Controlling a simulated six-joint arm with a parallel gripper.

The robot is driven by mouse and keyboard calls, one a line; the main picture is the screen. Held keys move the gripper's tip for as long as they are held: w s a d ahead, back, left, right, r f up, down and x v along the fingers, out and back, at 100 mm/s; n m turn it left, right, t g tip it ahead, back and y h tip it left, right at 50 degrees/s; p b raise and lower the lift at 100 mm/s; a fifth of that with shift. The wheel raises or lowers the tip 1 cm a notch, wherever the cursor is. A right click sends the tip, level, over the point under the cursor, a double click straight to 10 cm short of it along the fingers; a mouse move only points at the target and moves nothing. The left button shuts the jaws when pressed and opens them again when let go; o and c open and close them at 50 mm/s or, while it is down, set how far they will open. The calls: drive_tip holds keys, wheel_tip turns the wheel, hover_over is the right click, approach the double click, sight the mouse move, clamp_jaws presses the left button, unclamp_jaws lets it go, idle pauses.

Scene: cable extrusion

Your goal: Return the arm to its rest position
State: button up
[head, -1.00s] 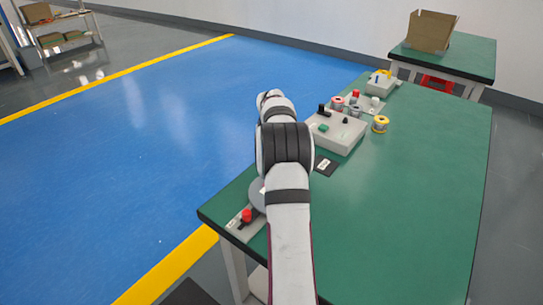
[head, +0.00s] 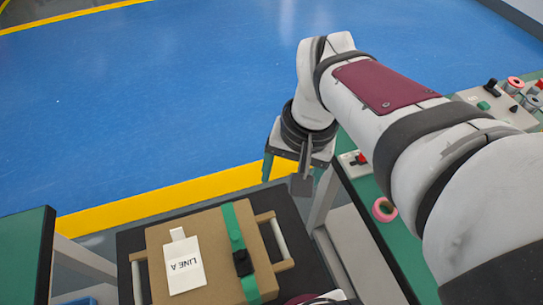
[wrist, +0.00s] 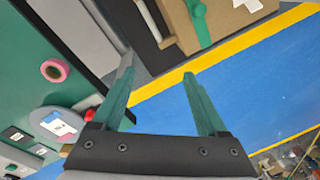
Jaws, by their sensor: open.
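My arm crosses the upper right of the head view, and my gripper (head: 284,180) hangs at its far end, pointing down. In the wrist view its two green fingers stand apart with nothing between them, so the gripper (wrist: 158,73) is open and empty. It is over the gap between the green table and the dark surface that holds a cardboard box. It appears apart from both.
The cardboard box (head: 218,270) has a green strap and a "LINE A" label. A pink ring-shaped roll (head: 384,209) lies on the green table (head: 358,212) beside my arm. A control box (head: 490,108) stands farther right. Blue floor is clear beyond.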

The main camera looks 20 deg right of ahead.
drive_tip(key=s+a+f, duration=0.2)
drive_tip(key=s+a, duration=0.1)
drive_tip(key=s, duration=0.2)
drive_tip(key=s+a+f+n+g, duration=0.1)
drive_tip(key=s+a, duration=0.2)
drive_tip(key=s, duration=0.2)
drive_tip(key=shift+s+f+y, duration=0.3)
drive_tip(key=shift+f, duration=0.1)
